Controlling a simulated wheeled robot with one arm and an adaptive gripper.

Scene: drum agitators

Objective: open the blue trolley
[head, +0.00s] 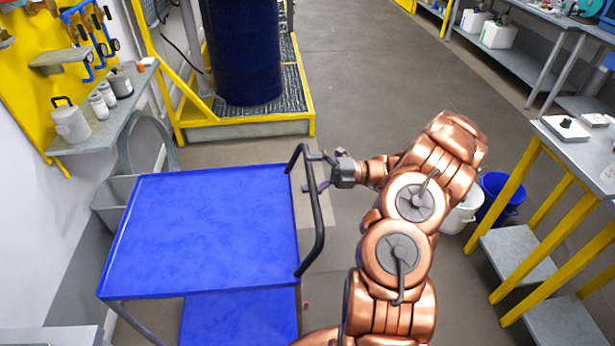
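The blue trolley (200,225) stands at the lower left, with a flat blue top and a lower blue shelf (240,318). Its black handle (319,225) is a bent bar on the right side of the top. My gripper (312,172) is at the upper part of this handle, coming from the right. Its two dark fingers are spread apart, one above the other, with the handle bar at or between their tips. I cannot tell whether they touch the bar.
A dark blue drum (243,50) stands on a yellow-edged platform (250,129) behind the trolley. A wall shelf (95,135) with cans is at left. A yellow-legged table (590,150) and buckets (500,197) are at right. The aisle floor (375,60) is clear.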

